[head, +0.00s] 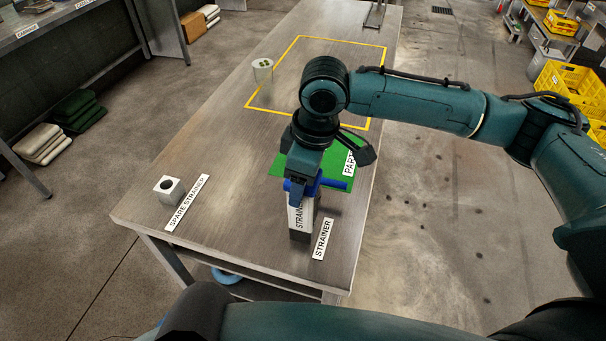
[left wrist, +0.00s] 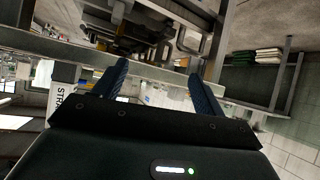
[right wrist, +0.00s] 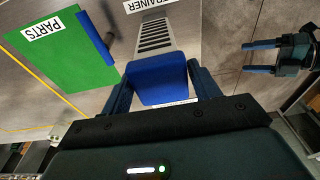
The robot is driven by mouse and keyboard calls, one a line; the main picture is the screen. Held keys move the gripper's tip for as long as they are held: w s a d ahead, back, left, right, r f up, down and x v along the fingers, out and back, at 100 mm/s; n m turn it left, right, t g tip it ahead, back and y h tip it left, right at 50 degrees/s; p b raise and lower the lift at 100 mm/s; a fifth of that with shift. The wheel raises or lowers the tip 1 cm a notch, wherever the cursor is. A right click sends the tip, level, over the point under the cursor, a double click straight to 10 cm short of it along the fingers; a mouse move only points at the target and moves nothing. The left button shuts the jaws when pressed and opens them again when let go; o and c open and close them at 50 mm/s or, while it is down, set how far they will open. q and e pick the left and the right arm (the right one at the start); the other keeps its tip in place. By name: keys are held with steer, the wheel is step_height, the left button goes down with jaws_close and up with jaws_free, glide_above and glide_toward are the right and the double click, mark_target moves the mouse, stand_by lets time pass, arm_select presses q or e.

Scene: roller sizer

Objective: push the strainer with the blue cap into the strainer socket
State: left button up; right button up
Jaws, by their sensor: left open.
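My right gripper (head: 300,190) reaches in from the right over the near part of the table. In the right wrist view its fingers (right wrist: 163,90) stand against both sides of the blue cap (right wrist: 160,82). Beyond the cap is a grey slotted face (right wrist: 155,38). In the head view an upright pale block marked STRAINER (head: 299,216), dark at its foot, stands under my right gripper. The socket opening is hidden, so I cannot tell how deep the strainer sits. My left gripper (left wrist: 160,85) is open and empty, away from the strainer; it also shows in the right wrist view (right wrist: 262,57).
A green PARTS mat (head: 294,157) with a blue bar (head: 333,184) lies beside the block. A pale block with a dark hole (head: 167,188) stands by the SPARE STRAINER label (head: 187,202). A pale cup (head: 263,70) stands near the yellow outline.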

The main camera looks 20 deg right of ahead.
steer(key=o, duration=0.3)
steer(key=shift+o, duration=0.2)
arm_select(q)
steer(key=shift+s+a+f+y, duration=0.15)
steer(key=shift+a+f, duration=0.1)
steer(key=shift+f, duration=0.3)
steer(key=shift+s+a+f+y, duration=0.15)
steer(key=shift+a+f, duration=0.1)
steer(key=shift+f, duration=0.3)
arm_select(e)
step_height(320, 180, up, 13)
steer(key=s+d, duration=0.1)
steer(key=shift+d, duration=0.35)
